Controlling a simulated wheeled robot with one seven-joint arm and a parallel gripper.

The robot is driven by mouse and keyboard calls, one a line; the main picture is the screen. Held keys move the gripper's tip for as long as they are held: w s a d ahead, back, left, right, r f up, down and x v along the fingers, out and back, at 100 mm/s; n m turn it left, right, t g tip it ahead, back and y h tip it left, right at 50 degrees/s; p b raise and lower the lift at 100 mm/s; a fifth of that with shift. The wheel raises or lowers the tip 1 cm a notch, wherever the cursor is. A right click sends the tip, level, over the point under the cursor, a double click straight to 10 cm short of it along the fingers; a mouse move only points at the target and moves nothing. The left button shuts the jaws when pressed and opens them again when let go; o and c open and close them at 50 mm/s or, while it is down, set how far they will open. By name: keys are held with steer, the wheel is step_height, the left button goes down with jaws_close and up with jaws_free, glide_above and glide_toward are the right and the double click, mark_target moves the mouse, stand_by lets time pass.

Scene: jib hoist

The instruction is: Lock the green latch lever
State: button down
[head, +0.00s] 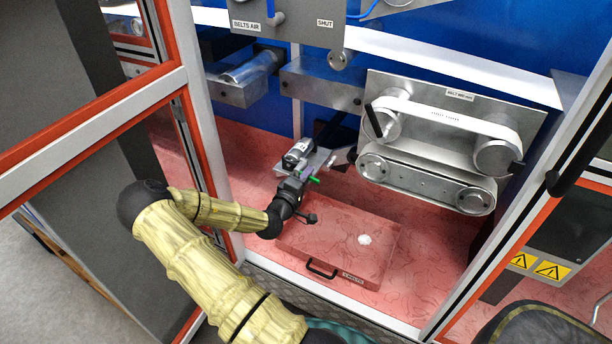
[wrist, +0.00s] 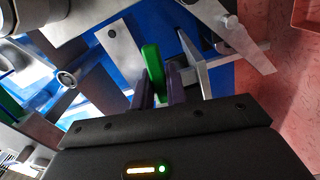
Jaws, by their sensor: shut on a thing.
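The green latch lever (wrist: 153,66) stands up between the two dark fingers of my gripper (wrist: 162,86) in the wrist view. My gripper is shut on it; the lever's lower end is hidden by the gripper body. In the head view a small green piece of the lever (head: 314,180) shows beside the end of my arm, and the fingertips are hard to make out there. I cannot tell from these views whether the latch is locked.
A belt unit (head: 440,140) with rollers is mounted to the right of my gripper. A red drawer (head: 335,240) with a black handle and a pale lump on it lies below. Orange-and-white door frames (head: 100,110) stand at the left. A grey bracket (wrist: 235,40) is close to the fingers.

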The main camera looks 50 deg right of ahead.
steer(key=c, duration=1.4)
jaws_free()
steer(key=shift+w+a, duration=0.1)
steer(key=shift+w, duration=0.15)
steer(key=shift+s, duration=0.15)
steer(key=v, duration=1.7)
steer(key=shift+a+p, duration=0.15)
steer(key=shift+p, duration=0.15)
